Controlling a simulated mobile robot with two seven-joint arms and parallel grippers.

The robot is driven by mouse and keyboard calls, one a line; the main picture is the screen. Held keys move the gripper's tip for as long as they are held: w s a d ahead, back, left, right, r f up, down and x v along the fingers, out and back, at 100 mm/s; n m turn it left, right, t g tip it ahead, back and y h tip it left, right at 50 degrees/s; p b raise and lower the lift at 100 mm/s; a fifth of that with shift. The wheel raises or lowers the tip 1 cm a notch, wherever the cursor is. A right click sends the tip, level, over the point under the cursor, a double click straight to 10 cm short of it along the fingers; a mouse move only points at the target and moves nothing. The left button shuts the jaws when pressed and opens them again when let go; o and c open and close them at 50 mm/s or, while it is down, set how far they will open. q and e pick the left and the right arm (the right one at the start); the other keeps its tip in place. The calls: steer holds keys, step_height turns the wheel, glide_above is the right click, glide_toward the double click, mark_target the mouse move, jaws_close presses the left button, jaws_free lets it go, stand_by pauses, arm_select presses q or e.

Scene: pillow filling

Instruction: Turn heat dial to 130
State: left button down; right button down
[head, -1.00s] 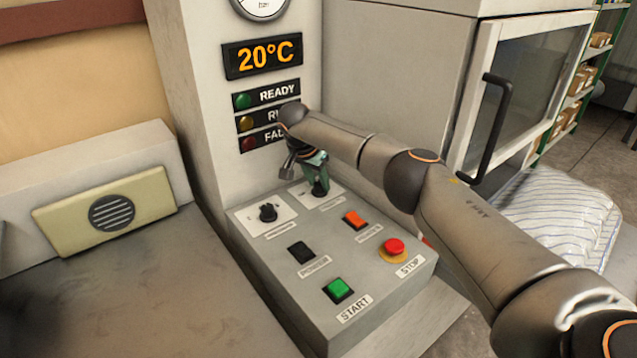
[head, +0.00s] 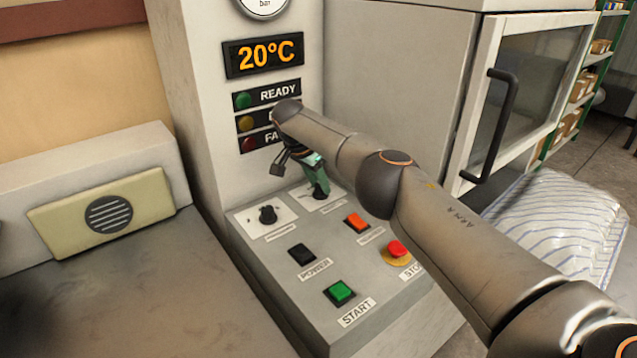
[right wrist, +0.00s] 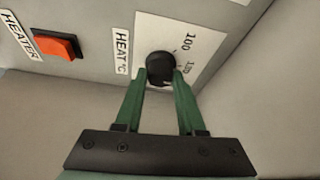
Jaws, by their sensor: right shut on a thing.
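The heat dial (right wrist: 160,66) is a black round knob on a white plate marked "HEAT °C", with the numbers 100 and what looks like 130 beside it. My right gripper (right wrist: 158,72) has its two green fingers on either side of the knob and is shut on it. In the head view the right gripper (head: 319,190) reaches down onto the rear right of the control panel and mostly hides the dial. The pointer's exact setting cannot be read. The display (head: 264,56) reads 20°C. My left gripper is not in view.
A second black dial (head: 267,215) sits just left of the heat dial. The orange heater switch (head: 356,221), black power switch (head: 302,254), green start button (head: 340,292) and red stop button (head: 397,249) are on the same panel. A striped pillow (head: 562,228) lies at right.

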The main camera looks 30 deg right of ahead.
steer(key=shift+r, duration=0.1)
steer(key=c, duration=0.5)
jaws_free()
steer(key=p+v, duration=0.1)
steer(key=v, duration=1.1)
steer(key=shift+r, duration=0.2)
steer(key=shift+a, duration=0.1)
